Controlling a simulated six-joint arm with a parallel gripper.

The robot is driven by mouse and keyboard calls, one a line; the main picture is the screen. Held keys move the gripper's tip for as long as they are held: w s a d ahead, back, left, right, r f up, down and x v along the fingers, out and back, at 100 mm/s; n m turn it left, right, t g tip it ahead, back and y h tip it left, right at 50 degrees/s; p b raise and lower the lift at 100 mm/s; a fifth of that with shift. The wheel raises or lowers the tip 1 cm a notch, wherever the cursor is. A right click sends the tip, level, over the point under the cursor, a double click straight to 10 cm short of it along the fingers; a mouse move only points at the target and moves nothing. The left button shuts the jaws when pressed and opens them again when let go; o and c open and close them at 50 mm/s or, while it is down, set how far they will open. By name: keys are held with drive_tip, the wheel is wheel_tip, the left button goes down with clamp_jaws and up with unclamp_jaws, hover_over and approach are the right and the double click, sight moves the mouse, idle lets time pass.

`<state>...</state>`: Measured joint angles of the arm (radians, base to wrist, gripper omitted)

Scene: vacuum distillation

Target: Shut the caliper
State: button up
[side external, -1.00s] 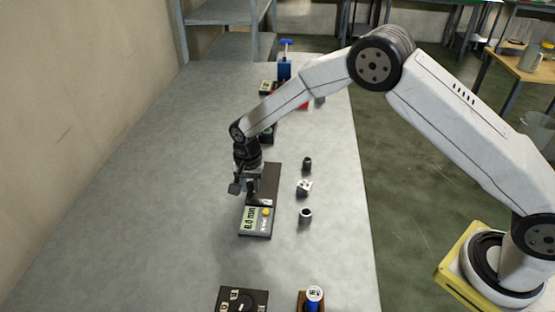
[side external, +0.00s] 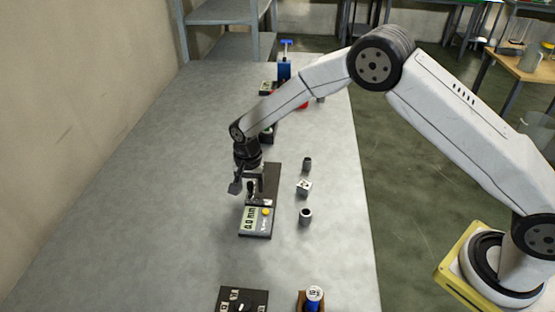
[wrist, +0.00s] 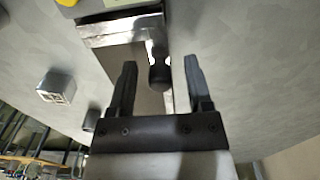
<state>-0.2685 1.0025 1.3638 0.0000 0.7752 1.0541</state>
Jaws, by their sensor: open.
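The caliper (side external: 257,221) lies on the table with a dark base plate (side external: 268,180), a light display and a yellow button. Its display seems to read 0.0 mm, though it is small. My gripper (side external: 243,189) is low over the plate, just behind the display body. In the wrist view, my gripper's two fingers (wrist: 160,62) stand open and apart. A dark rounded knob (wrist: 159,76) on the caliper sits between them, nearer the right finger, with a gap visible on the left. The metal jaws (wrist: 122,30) show near the top of that view.
Several small parts stand right of the caliper: a dark cylinder (side external: 307,164), a pale cube (side external: 304,187) and a metal ring (side external: 305,216). A dark switch box (side external: 243,299) and a blue item (side external: 314,298) are at the front. The table's left side is clear.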

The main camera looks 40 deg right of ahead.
sight(251, 183)
drive_tip(key=shift+r, duration=0.15)
drive_tip(key=shift+r, duration=3.35)
drive_tip(key=shift+s+d+r, duration=0.25)
drive_tip(key=shift+d+r, duration=0.05)
drive_tip(key=shift+d, duration=0.05)
drive_tip(key=s+d+r+n+t, duration=0.1)
drive_tip(key=s+d+r+n, duration=0.1)
drive_tip(key=s+d+n, duration=0.2)
drive_tip(key=s+d+r+n+t, duration=0.1)
drive_tip(key=s+d+r+n, duration=0.2)
drive_tip(key=s+d, duration=0.6)
drive_tip(key=shift+s+d+r+n+t, duration=0.25)
drive_tip(key=shift+s+n, duration=0.75)
drive_tip(key=shift+s, duration=4.4)
drive_tip(key=shift+d+f, duration=0.1)
